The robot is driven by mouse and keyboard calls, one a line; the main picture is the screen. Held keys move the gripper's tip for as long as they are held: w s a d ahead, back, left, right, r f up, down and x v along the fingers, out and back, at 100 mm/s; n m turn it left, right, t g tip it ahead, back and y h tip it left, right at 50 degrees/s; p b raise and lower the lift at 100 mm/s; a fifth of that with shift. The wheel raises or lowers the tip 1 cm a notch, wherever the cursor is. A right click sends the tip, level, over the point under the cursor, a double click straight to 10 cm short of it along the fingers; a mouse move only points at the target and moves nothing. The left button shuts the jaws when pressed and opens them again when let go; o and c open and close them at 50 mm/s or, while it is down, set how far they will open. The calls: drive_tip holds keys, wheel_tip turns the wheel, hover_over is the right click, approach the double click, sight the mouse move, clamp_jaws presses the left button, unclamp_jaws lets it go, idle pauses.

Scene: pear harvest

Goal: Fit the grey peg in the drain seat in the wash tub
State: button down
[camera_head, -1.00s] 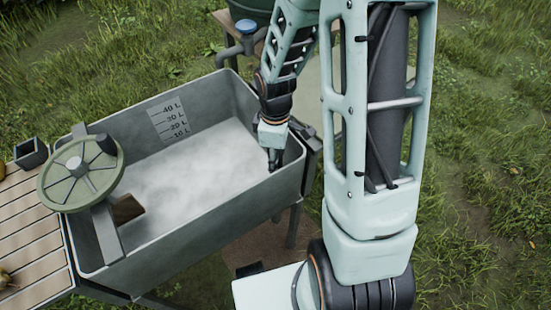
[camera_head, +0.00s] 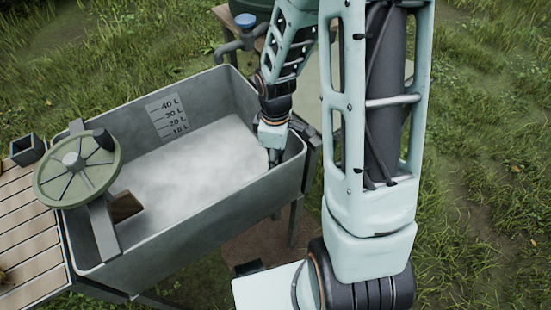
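The grey wash tub (camera_head: 195,228) stands left of my arm, with litre marks on its inner back wall. Its floor looks pale and cloudy, and I cannot make out the drain seat. My gripper (camera_head: 273,158) points down inside the tub's right end, close to the right wall. Its fingers are small and dark at this distance, so I cannot tell whether they are open or shut. I cannot make out the grey peg; whether it is between the fingers is not visible.
A green spoked handwheel (camera_head: 77,168) sits on a bar across the tub's left end. A slatted wooden bench (camera_head: 28,245) with a small dark square cup (camera_head: 27,150) adjoins on the left. A blue-topped tap (camera_head: 246,22) stands behind the tub. Grass surrounds everything.

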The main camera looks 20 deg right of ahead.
drive_tip(key=shift+f, duration=0.2)
drive_tip(key=shift+f+b, duration=0.3)
drive_tip(key=shift+b, duration=0.05)
drive_tip(key=c, duration=0.9)
unclamp_jaws()
drive_tip(key=shift+r+p, duration=2.7)
drive_tip(key=shift+r, duration=0.4)
